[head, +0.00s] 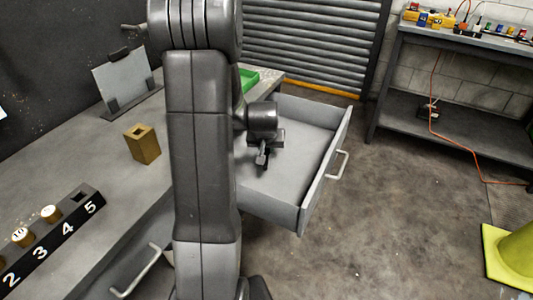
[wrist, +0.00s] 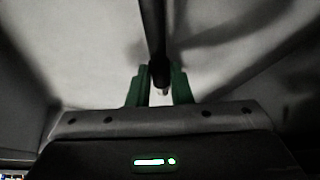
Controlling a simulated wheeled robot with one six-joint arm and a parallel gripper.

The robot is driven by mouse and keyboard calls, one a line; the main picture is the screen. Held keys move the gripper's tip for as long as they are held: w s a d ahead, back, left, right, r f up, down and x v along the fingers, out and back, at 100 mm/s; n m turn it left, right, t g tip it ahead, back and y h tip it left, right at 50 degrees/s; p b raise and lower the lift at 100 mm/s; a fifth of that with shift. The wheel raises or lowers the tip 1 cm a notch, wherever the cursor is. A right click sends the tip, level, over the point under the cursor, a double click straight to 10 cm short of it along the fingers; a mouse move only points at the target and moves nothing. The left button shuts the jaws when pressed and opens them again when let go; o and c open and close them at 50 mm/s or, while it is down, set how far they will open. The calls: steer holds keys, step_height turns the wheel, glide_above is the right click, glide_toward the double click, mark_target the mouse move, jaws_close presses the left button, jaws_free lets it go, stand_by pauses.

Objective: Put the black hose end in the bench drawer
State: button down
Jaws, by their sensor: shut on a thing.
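The bench drawer (head: 309,190) is pulled out from the bench and open, with a light grey inside. My gripper (head: 262,162) is over the inside of the drawer, pointing down. In the wrist view my gripper (wrist: 160,90) has its green-edged fingers shut on the black hose end (wrist: 157,74), a dark rod-like piece. The pale drawer floor (wrist: 90,55) lies behind it. I cannot tell whether the hose end touches the floor. My arm hides part of the drawer's left side in the head view.
On the bench top (head: 120,185) stand a brass-coloured block (head: 142,144), a numbered rack (head: 50,240) and a tilted grey plate (head: 120,78). A green tray (head: 248,77) is at the bench's back. A shelf (head: 455,115) and a yellow-green cone (head: 515,255) are at right. The floor between is clear.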

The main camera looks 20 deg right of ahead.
steer(key=shift+f, duration=0.95)
steer(key=shift+f, duration=0.1)
steer(key=c, duration=1.3)
jaws_free()
steer(key=shift+r, duration=0.25)
steer(key=p+v, duration=0.1)
steer(key=v, duration=1)
steer(key=shift+s+r, duration=0.2)
steer(key=shift+r, duration=0.1)
steer(key=shift+a, duration=0.15)
